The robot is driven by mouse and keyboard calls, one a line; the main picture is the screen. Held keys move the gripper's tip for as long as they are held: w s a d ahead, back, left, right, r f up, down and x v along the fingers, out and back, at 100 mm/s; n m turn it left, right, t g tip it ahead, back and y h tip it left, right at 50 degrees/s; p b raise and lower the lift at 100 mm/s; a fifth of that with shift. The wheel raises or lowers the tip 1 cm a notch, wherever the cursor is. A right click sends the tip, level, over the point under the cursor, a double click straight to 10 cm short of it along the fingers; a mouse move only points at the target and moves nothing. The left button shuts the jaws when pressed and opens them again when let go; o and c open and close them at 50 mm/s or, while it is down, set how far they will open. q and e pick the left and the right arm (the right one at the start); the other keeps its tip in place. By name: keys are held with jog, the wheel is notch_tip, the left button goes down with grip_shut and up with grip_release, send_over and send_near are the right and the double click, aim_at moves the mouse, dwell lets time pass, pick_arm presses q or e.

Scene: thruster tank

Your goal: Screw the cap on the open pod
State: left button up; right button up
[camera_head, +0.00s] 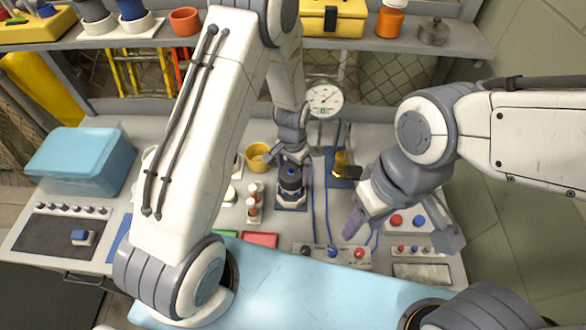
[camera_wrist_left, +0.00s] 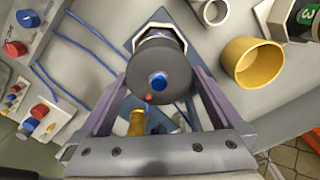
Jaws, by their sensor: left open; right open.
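A dark round pod (camera_head: 290,190) stands upright on a blue pad on the bench, with a blue round piece in the middle of its top. In the left wrist view the pod's dark top (camera_wrist_left: 160,65) faces the camera; I cannot tell whether a cap sits on it. My left gripper (camera_head: 292,158) is above the pod, pointing down, its open fingers (camera_wrist_left: 158,95) on either side of it. A brass-coloured piece (camera_head: 341,162) stands on another blue pad to the right. My right gripper (camera_head: 402,238) is open and empty over the bench's right side.
A yellow cup (camera_head: 257,153) stands left of the pod. Small bottles (camera_head: 252,208) are in front of it. Blue cables (camera_head: 313,200) run to the right. Button boxes (camera_head: 405,220) stand at front right. A dial gauge (camera_head: 324,99) is behind. A blue bin (camera_head: 80,160) is at far left.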

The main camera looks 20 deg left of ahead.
pick_arm(q)
jog(key=shift+f, duration=0.4)
jog(key=c, duration=1.1)
jog(key=o, duration=0.4)
jog(key=shift+c, duration=1.3)
jog(key=m, duration=0.7)
jog(key=shift+m, duration=0.4)
jog(key=m, duration=0.9)
jog(key=shift+w, duration=0.15)
